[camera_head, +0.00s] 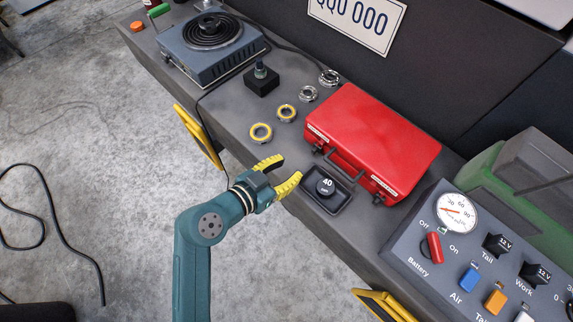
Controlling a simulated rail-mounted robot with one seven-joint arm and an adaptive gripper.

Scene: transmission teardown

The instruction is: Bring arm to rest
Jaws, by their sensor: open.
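My gripper (281,177) has yellow fingers spread apart, with nothing between them. It is at the front edge of the grey workbench (231,103), on the near side of a small black tray (341,201). The right finger looks close to the tray's left side; I cannot tell whether they touch. My teal arm comes up from the bottom of the view, bent at a joint below the gripper.
A control panel (470,250) is at right. Floor at left is mostly clear.

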